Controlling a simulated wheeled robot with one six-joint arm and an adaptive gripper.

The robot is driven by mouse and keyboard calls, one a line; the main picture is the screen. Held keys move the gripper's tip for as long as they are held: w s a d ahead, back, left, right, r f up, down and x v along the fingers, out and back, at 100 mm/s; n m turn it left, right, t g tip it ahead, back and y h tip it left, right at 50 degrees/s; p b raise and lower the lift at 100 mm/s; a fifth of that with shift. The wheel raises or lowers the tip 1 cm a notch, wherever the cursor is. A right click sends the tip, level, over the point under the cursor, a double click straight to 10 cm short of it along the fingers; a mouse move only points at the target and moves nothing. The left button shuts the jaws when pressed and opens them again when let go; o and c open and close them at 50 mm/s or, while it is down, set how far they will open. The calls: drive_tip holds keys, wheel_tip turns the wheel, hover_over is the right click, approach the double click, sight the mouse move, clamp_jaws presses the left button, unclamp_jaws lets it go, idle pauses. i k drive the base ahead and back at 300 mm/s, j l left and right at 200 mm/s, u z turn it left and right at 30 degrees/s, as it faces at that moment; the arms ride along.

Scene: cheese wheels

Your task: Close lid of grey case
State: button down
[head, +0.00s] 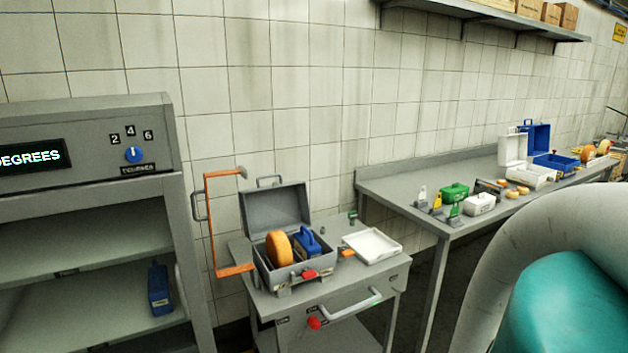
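The grey case (290,283) stands on a small grey cabinet in the middle of the head view. Its lid (275,208) is raised at the back and leans near the tiled wall, with a handle on its top edge. Inside the case are an orange cheese wheel (279,248) and a blue box-like object (307,243). A red piece shows at the case's front rim. My gripper is not in view. A large pale curved part with teal at the right looks like my own arm.
A white tray (372,247) lies right of the case on the cabinet top (391,263). An orange frame (207,225) stands close at its left. A grey oven-like unit (85,140) stands left. A long grey bench (430,183) with several cases and cheeses runs right.

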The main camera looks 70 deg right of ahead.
sight(285, 207)
drive_tip(key=z, duration=1.4)
drive_tip(key=k+l+z, duration=0.15)
drive_tip(key=k+l, duration=0.05)
drive_tip(key=k, duration=0.05)
